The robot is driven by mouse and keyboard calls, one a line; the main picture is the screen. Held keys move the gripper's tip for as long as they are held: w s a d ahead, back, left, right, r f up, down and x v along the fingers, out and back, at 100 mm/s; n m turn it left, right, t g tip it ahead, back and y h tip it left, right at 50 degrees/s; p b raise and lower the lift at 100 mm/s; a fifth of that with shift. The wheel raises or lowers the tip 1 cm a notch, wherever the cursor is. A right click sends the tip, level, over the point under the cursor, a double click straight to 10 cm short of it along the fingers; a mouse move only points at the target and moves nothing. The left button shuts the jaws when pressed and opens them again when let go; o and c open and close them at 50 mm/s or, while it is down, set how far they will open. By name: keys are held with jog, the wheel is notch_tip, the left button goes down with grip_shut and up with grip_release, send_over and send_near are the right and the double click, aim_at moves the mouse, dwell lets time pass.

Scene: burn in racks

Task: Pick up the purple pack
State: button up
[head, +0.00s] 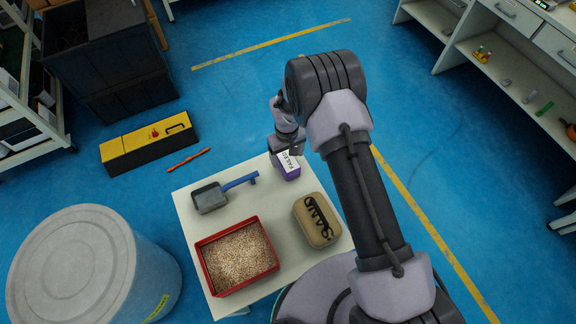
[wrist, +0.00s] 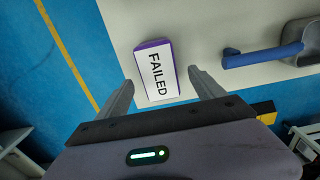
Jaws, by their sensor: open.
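The purple pack (head: 286,167) stands at the far edge of the small white table, close to its corner. It has a white top label reading FAILED, and in the wrist view the pack (wrist: 157,72) lies ahead of and between my fingers. My gripper (wrist: 157,86) is open, with one finger on each side of the pack's near end. I cannot tell whether either finger touches it. In the head view my wrist hangs right over the pack and hides part of it and the fingers.
On the white table (head: 190,229) are a grey scoop with a blue handle (head: 222,192), a red tray of grains (head: 202,262) and a tan SAND pack (head: 318,220). A lidded bin (head: 75,262), a yellow-black toolbox (head: 148,145) and an orange bar (head: 188,160) stand or lie on the floor.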

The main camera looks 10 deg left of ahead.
aim_at(288, 161)
jog(key=f, duration=0.1)
jog(key=f+b, duration=0.1)
jog(key=f, duration=0.1)
jog(key=f+b, duration=0.1)
jog(key=f, duration=0.1)
jog(key=shift+s+d+f, duration=0.2)
jog(key=shift+s, duration=0.1)
jog(key=shift+w+f, duration=0.1)
jog(key=shift+f, duration=0.15)
jog(key=shift+r, duration=0.15)
jog(key=shift+c, duration=0.5)
grip_shut()
